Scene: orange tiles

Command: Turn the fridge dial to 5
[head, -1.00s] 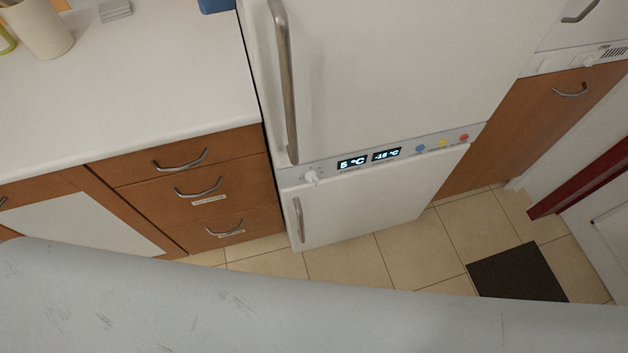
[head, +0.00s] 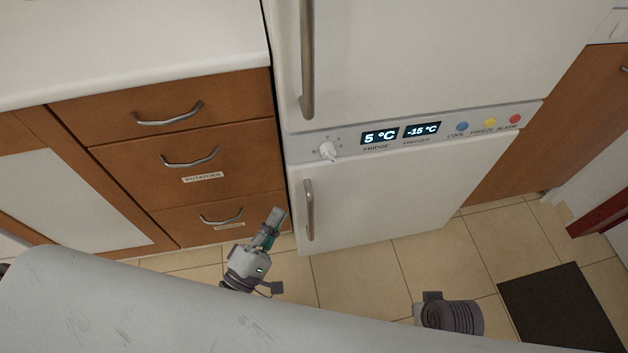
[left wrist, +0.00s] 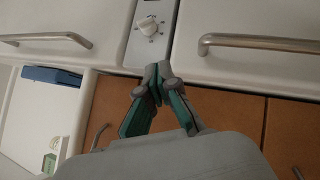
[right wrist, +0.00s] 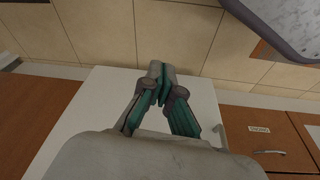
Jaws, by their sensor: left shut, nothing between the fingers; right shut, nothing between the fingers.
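The white fridge dial (head: 328,150) is on the grey control strip (head: 350,139) between the two fridge doors, left of the displays. The fridge display (head: 380,136) reads 5 °C and the freezer display (head: 422,130) reads -15 °C. The dial also shows in the left wrist view (left wrist: 149,27), beyond the fingertips and apart from them. My left gripper (head: 277,214) is shut and empty, below and left of the dial, in front of the drawers. My right gripper (right wrist: 160,75) is shut and empty in the right wrist view. In the head view its fingers are hidden.
Upper door handle (head: 307,60) and lower door handle (head: 309,210) stick out near the dial. Wooden drawers (head: 120,135) with handles stand left of the fridge. A dark mat (head: 560,310) lies on the tiled floor at right.

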